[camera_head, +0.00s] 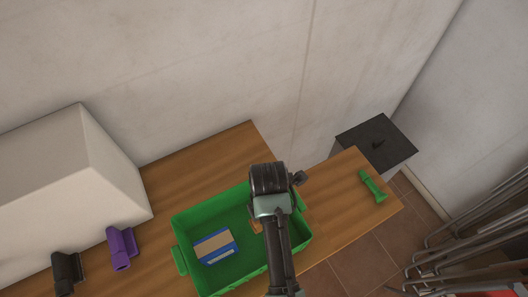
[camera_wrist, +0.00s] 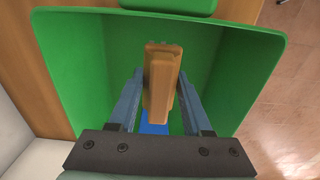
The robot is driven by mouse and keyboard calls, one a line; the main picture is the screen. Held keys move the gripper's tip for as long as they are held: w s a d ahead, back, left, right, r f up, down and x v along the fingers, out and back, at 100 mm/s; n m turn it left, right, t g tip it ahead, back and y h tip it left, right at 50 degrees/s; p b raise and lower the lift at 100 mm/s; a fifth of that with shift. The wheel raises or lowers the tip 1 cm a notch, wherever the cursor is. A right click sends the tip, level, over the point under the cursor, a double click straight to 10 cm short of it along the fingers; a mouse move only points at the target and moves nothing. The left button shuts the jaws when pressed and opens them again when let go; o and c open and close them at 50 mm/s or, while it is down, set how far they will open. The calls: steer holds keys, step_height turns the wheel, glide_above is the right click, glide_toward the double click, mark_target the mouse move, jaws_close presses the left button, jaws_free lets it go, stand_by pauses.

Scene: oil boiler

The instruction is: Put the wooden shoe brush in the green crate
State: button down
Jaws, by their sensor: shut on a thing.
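The green crate (camera_head: 183,228) stands on the wooden table in the head view, with a blue and tan box (camera_head: 214,246) lying in it. My gripper (camera_wrist: 157,84) is over the crate. In the wrist view it is shut on the wooden shoe brush (camera_wrist: 160,72), a brown block held between the two fingers. The crate (camera_wrist: 85,62) surrounds the brush in that view, and a bit of blue (camera_wrist: 154,128) shows beneath it. In the head view my arm hides most of the brush; only a small brown part (camera_head: 257,227) shows. I cannot tell whether the brush touches the crate floor.
A green object (camera_head: 372,186) lies at the table's right end. A purple object (camera_head: 122,248) and a black one (camera_head: 66,271) are at the left, by a large white block (camera_head: 60,170). Metal rails (camera_head: 470,245) stand at the right. The table (camera_head: 195,171) behind the crate is clear.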

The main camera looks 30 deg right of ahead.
steer(key=shift+w+f, duration=0.15)
steer(key=shift+f, duration=2.4)
steer(key=shift+f, duration=0.1)
steer(key=shift+f, duration=0.1)
steer(key=shift+c, duration=1.7)
jaws_free()
step_height(320, 180, up, 12)
steer(key=shift+r, duration=0.2)
